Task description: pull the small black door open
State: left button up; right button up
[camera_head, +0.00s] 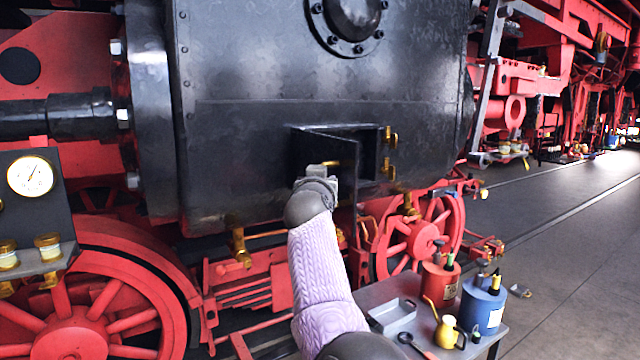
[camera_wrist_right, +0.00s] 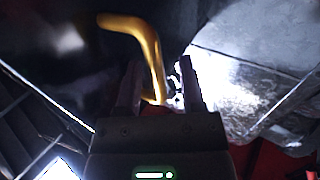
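The small black door (camera_head: 323,147) is in the side of the big black casing in the head view. It stands partly open, with its free edge swung outward and a dark gap to its right. A brass handle (camera_head: 343,163) is on the door's face. My right gripper (camera_head: 322,171) is at the handle, in front of the door. In the right wrist view the bent brass handle (camera_wrist_right: 150,55) runs down between my two fingers (camera_wrist_right: 160,80). The fingers stand apart, with space beside the handle; contact is not clear. My left gripper is not in view.
Brass fittings (camera_head: 390,152) sit at the opening's right edge. Red wheels (camera_head: 409,240) and pipes are below the casing. A small table (camera_head: 392,290) at lower right bears a tray, an oil can and red and blue containers. Open floor (camera_head: 560,220) lies to the right.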

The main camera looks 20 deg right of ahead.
jog(key=shift+s, duration=0.15)
jog(key=b+v, duration=0.1)
jog(key=v, duration=0.8)
jog(key=shift+s+a+b, duration=0.2)
jog(key=shift+s+b, duration=0.1)
jog(key=shift+s, duration=0.05)
